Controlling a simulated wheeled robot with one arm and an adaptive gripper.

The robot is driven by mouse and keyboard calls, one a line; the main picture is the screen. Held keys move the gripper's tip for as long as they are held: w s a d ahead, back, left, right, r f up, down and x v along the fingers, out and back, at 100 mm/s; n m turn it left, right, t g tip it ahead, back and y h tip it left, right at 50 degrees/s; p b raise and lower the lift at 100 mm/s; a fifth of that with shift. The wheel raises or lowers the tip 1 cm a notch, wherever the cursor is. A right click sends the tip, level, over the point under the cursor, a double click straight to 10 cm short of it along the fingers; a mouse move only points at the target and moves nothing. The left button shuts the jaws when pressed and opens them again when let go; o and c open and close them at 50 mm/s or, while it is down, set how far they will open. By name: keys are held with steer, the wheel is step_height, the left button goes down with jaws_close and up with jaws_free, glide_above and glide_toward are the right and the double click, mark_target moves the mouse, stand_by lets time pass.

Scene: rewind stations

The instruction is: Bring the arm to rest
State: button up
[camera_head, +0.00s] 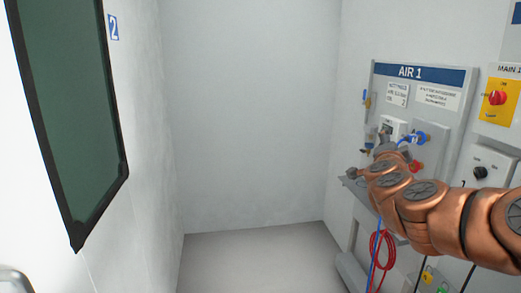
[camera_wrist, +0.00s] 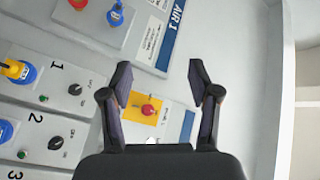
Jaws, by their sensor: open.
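My gripper (camera_wrist: 160,78) is open and empty in the wrist view, with its two dark fingers spread apart. Between and beyond the fingers is a yellow plate (camera_wrist: 132,104) with a red knob (camera_wrist: 148,110); I cannot tell the exact distance, and no contact shows. In the head view my copper-coloured arm reaches in from the right edge, in front of the AIR 1 panel (camera_head: 456,85). The gripper itself is hard to make out there, and the arm covers the lower part of the panel.
The MAIN plate (camera_head: 497,98) is right of AIR 1. Red hose (camera_head: 383,250) hangs below the arm. Numbered switch boxes (camera_wrist: 55,85) line the wrist view's left. A dark green framed panel (camera_head: 70,100) is at the head view's left. The middle floor (camera_head: 260,255) is clear.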

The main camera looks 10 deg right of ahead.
steer(key=a+n+t+y+p, duration=0.1)
steer(key=a+n+y+p, duration=0.1)
steer(key=a+n+y, duration=1.2)
steer(key=s+a+f+n+g+p, duration=0.1)
steer(key=s+a+f+g, duration=0.25)
steer(key=a, duration=0.45)
steer(key=s+a+f+g+p, duration=0.1)
steer(key=s+a+f+g, duration=0.1)
steer(key=s+a+f, duration=0.4)
steer(key=s+a+f+n+g+p, duration=0.25)
steer(key=s+f+g, duration=0.45)
steer(key=s, duration=0.6)
steer(key=s+d+f+g+h, duration=0.1)
steer(key=s+d+f+g, duration=0.1)
steer(key=s, duration=0.7)
steer(key=s+d+f+g+h, duration=0.2)
steer(key=s+d+g, duration=0.1)
steer(key=s, duration=0.7)
steer(key=shift+d+n+g+p, duration=0.35)
steer(key=shift+d+n+p, duration=0.1)
steer(key=shift+d, duration=0.2)
